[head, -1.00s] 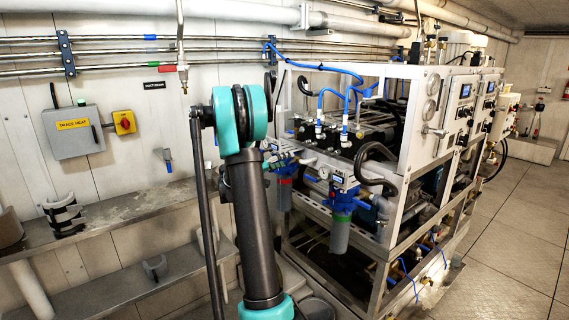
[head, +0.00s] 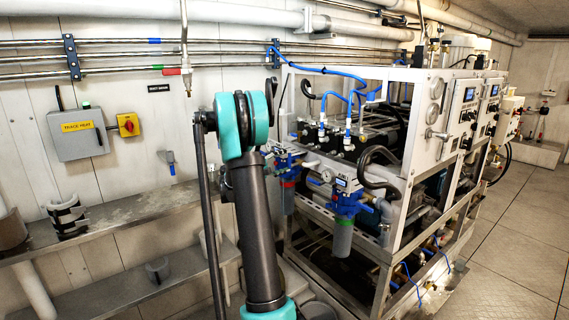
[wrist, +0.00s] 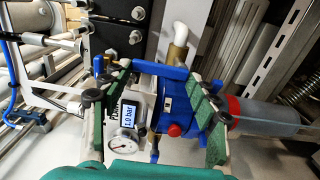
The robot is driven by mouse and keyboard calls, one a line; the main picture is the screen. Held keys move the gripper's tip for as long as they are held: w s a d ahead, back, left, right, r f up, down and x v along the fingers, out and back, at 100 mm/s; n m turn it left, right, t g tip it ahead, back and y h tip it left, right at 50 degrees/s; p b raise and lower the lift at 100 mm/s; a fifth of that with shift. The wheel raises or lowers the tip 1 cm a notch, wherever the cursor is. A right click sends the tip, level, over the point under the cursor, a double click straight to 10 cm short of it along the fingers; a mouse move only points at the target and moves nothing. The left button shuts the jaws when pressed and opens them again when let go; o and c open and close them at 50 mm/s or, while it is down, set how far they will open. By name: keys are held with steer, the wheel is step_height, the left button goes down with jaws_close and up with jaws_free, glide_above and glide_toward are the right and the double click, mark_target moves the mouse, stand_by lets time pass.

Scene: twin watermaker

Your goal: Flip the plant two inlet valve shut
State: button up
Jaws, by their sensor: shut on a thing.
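In the wrist view, my gripper (wrist: 161,72) has its green-padded fingers on either side of a blue bar-shaped valve handle (wrist: 160,69), which lies lengthwise between the fingertips. The gripper is shut on this handle. Below it are a digital display (wrist: 130,114) reading 1.0 bar, a round dial gauge (wrist: 121,146) and a blue filter head (wrist: 175,105) with a red button. The plant label beside the display is partly covered by the left finger.
Two filter units hang on the rack front in the head view: one with a red band (head: 287,184), and a blue one (head: 346,203) to its right. The metal rack (head: 400,250) fills the middle. Open floor (head: 510,240) lies at right, a shelf (head: 120,222) at left.

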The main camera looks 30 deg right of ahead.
steer(key=shift+r, duration=0.1)
stand_by(0.5)
steer(key=o, duration=1.1)
steer(key=shift+a, duration=0.1)
steer(key=a, duration=0.8)
steer(key=s+a, duration=0.1)
steer(key=a, duration=0.2)
steer(key=shift+a, duration=0.4)
steer(key=shift+w, duration=0.1)
